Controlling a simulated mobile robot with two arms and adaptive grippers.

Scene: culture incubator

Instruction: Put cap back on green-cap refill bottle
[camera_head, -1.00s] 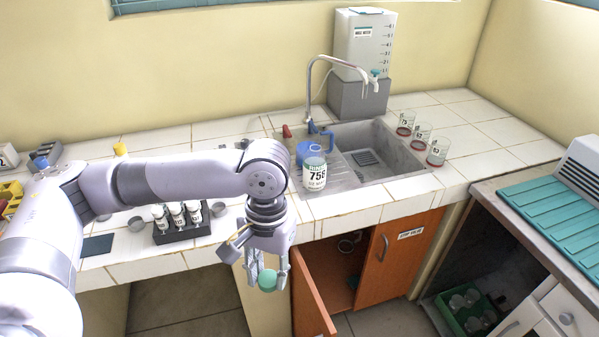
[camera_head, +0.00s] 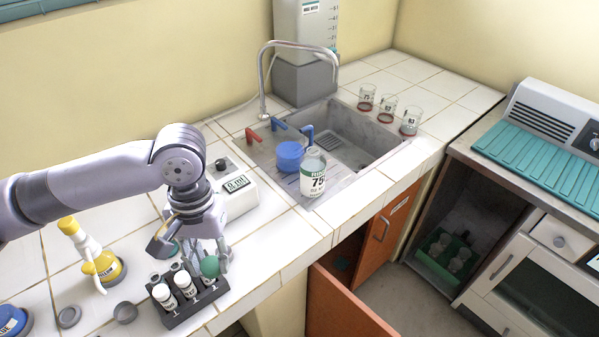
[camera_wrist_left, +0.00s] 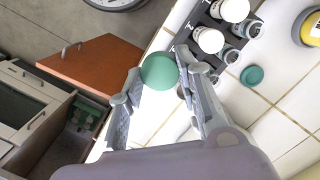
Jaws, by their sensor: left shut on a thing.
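My left gripper (camera_head: 196,262) is shut on a round green cap (camera_head: 210,266), held between its fingertips near the bottle rack. The left wrist view also shows the gripper (camera_wrist_left: 157,88) with the green cap (camera_wrist_left: 160,71) between its fingers. A second, flat teal cap (camera_wrist_left: 252,75) lies on the tiles in the left wrist view. My right gripper is not in view.
A black rack (camera_head: 190,308) with several vials stands close to the gripper. A yellow spray bottle (camera_head: 100,265) is at the left. A blue container (camera_head: 289,156) and the sink (camera_head: 350,135) are near the refill bottle. An orange cabinet door (camera_head: 345,305) hangs open below the counter.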

